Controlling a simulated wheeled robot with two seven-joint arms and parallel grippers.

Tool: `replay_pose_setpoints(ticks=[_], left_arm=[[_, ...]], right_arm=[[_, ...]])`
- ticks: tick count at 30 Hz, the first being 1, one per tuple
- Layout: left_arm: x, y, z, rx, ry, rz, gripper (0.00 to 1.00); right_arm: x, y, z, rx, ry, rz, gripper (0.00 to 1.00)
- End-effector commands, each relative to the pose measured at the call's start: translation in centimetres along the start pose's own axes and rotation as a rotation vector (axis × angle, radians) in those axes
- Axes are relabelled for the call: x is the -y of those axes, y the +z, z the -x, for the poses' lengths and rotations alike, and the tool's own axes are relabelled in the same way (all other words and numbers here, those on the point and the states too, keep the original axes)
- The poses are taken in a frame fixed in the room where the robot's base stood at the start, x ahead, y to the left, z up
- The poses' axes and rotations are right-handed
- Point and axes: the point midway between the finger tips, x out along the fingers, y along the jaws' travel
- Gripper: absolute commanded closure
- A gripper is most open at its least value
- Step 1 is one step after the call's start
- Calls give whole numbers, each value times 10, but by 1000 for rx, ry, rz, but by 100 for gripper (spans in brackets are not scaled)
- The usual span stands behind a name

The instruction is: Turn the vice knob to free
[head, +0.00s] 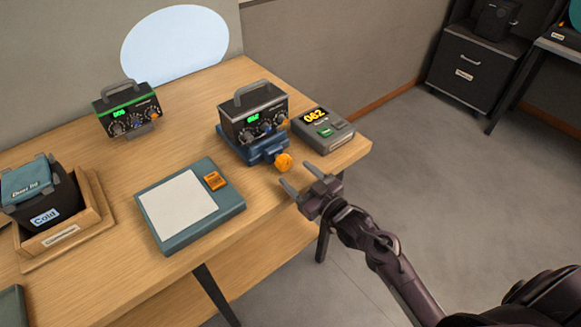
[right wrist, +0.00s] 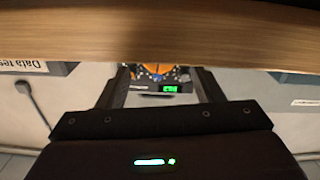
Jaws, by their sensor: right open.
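The blue vice (head: 254,148) sits near the right front edge of the wooden table and holds a dark box with a handle and a green display (head: 252,112). The round orange vice knob (head: 284,162) sticks out from the front of the vice. My right gripper (head: 301,179) is open, its two fingers apart and pointing at the knob from the front right, with nothing between them. In the right wrist view, orange and the green display show between the fingers (right wrist: 162,88), partly cut off by the table edge. The knob's marking is too small to read. My left gripper is not in view.
A grey device with a yellow "062" display (head: 323,130) stands right of the vice. A teal tablet-like panel (head: 233,200) lies to the left. A similar green-trimmed box (head: 128,110) stands behind. A wooden tray (head: 93,208) holds a "Cold" bin. The table edge (right wrist: 160,35) crosses the wrist view.

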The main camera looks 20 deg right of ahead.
Motion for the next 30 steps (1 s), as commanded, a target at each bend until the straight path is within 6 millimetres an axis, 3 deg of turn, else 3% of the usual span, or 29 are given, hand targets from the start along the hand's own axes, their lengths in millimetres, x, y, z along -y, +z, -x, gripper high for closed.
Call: replay_pose_setpoints(ticks=[6,12,17,27,30], left_arm=[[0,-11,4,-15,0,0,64],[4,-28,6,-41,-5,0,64],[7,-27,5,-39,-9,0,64],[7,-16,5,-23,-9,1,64],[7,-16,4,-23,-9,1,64]], right_arm=[[0,0,-26,2,0,0,40],[0,1,-31,3,0,0,40],[0,1,-31,3,0,0,41],[0,1,-31,3,0,0,84],[0,1,-31,3,-1,17,84]])
